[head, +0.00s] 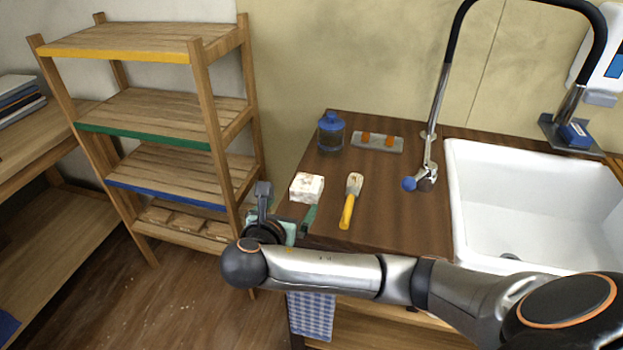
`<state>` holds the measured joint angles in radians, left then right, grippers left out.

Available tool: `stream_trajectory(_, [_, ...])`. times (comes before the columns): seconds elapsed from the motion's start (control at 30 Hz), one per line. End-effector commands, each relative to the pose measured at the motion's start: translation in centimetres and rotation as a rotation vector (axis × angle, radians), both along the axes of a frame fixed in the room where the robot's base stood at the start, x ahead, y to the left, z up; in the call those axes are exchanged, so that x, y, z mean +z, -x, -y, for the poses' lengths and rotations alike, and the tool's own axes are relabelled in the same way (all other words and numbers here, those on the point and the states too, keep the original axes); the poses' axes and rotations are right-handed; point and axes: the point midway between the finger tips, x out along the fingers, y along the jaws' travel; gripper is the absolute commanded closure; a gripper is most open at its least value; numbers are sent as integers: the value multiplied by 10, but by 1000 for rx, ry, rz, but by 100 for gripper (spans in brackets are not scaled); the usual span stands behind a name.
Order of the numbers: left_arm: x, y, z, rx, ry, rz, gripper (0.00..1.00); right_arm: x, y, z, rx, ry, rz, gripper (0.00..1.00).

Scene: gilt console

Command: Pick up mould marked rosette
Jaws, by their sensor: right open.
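A white block with brownish marks (307,187), possibly a mould, lies on the wooden counter near its left edge; no word can be read on it. Several flat tan pieces (187,222) lie on the bottom level of the wooden shelf, and no marking is legible on them either. I cannot tell which thing is the rosette mould. My right gripper (286,207) is open and empty, at the counter's left front corner, just in front of the white block in the picture. One finger shows left of the block, the other below it. My left gripper is not in view.
A brush with a yellow handle (350,202) lies right of the block. Behind are a blue-capped jar (331,132) and a grey tray with orange items (377,142). A tap (427,178) and white sink (530,200) are at right. The wooden shelf (150,110) stands left.

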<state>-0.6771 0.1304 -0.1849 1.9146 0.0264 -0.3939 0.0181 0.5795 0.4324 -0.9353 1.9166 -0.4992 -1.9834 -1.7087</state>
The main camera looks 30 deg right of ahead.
Motion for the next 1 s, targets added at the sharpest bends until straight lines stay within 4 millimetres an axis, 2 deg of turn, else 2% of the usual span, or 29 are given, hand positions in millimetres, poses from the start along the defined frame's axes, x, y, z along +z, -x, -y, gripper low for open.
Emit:
stream_trajectory(0.1, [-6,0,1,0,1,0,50,3,-3,6,-7,32,-5,0])
stream_trajectory(0.27, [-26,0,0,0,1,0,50,-7,-15,23,-11,39,-4,0])
stream_trajectory(0.4, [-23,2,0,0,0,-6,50,-14,-30,41,-12,34,-11,0])
stream_trajectory(0.7, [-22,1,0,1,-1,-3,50,-23,-47,59,-9,31,-9,0])
stream_trajectory(1.0, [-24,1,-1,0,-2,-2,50,-38,-72,88,-10,30,-8,0])
